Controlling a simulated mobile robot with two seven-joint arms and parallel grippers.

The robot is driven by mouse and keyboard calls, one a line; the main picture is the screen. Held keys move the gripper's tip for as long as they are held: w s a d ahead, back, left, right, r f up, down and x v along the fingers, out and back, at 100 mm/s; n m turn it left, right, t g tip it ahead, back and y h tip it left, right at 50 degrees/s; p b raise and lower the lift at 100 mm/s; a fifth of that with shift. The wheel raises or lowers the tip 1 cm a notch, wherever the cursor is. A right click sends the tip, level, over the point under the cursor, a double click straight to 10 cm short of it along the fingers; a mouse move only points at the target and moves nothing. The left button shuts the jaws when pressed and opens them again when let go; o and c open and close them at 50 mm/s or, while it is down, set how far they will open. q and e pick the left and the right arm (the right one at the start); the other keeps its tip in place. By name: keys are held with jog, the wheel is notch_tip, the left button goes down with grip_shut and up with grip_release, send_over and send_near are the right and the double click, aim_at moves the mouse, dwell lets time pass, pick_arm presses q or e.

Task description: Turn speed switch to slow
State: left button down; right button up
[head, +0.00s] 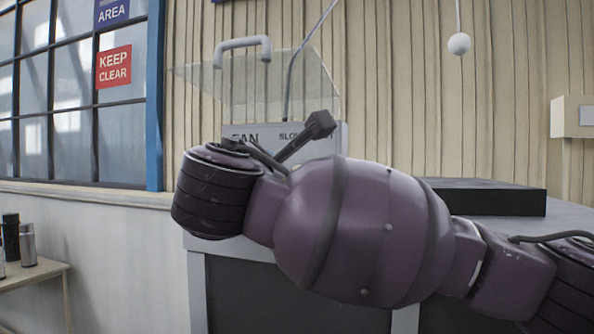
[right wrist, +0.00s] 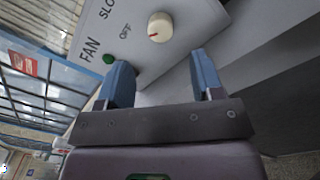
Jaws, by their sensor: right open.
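The speed switch is a cream round knob (right wrist: 160,27) with a small red mark on its lower-left part. It sits on a light grey panel (right wrist: 172,68) with "FAN", "OFF" and a cut-off "SLO" label. In the head view the panel (head: 333,139) shows "FAN" and part of "SLOW"; my right arm hides the knob there. My right gripper (right wrist: 163,82) is open, with two blue fingers apart and nothing between them. The knob is beyond the fingertips, not touched. My left gripper is not in view.
A clear cover (head: 300,85) with a grey handle (head: 242,45) stands raised behind the panel. A dark flat box (head: 485,197) lies on the counter at right. A white ball (head: 459,43) hangs at upper right.

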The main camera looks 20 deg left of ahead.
jog(key=w+p, duration=0.1)
jog(key=w, duration=0.6)
jog(key=shift+w+f+p, duration=0.1)
jog(key=shift+w+p, duration=0.1)
jog(key=shift+p, duration=0.15)
jog(key=c, duration=0.9)
